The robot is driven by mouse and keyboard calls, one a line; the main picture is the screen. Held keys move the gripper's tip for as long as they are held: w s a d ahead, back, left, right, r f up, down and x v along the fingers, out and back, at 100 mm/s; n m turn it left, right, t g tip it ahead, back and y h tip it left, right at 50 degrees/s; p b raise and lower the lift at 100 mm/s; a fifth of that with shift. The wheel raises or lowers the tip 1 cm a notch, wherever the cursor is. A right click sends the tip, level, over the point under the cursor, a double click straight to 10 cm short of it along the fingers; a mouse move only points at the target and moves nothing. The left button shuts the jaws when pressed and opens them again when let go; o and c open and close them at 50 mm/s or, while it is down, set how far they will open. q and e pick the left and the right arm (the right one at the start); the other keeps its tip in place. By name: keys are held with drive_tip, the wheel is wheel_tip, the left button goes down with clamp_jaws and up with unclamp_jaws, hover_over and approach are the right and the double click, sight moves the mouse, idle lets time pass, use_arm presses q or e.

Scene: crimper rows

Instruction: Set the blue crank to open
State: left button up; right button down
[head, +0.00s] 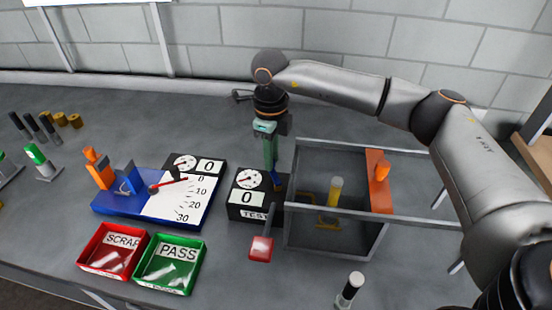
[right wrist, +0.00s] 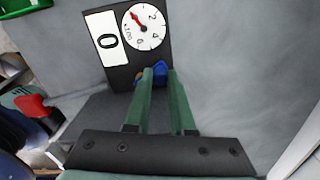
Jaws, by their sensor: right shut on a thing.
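The blue crank (head: 277,184) sits at the right side of the black TEST box (head: 238,212), beside the framed cage. My right gripper (head: 271,166) reaches down from above and is shut on the crank. In the right wrist view the green fingers of my right gripper (right wrist: 160,75) close around the blue crank (right wrist: 160,68), which shows at their tips. Much of the crank is hidden by the fingers. The TEST box carries a round dial and a display reading 0. My left gripper is not in view.
A grey framed cage (head: 338,146) with a yellow part inside and an orange block stands right of the crank. A blue gauge fixture (head: 125,208), red SCRAP tray (head: 92,265) and green PASS tray (head: 150,280) are left.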

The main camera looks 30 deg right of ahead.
drive_tip(key=a+n+b, duration=0.1)
drive_tip(key=n, duration=0.2)
drive_tip(key=shift+a+n, duration=0.2)
drive_tip(key=shift+n, duration=0.1)
drive_tip(key=shift+s+a+n+b, duration=0.15)
drive_tip(key=shift+a+n+b, duration=0.2)
drive_tip(key=shift+n, duration=0.6)
drive_tip(key=shift+s+a+n+b, duration=0.1)
drive_tip(key=shift+a+n+b, duration=0.2)
drive_tip(key=shift+n, duration=0.65)
drive_tip(key=shift+r, duration=0.1)
drive_tip(key=c, duration=1)
unclamp_jaws()
drive_tip(key=shift+c, duration=0.2)
wheel_tip(320, 180, up, 12)
drive_tip(key=b, duration=0.1)
drive_tip(key=shift+r, duration=0.25)
drive_tip(key=shift+s, duration=0.1)
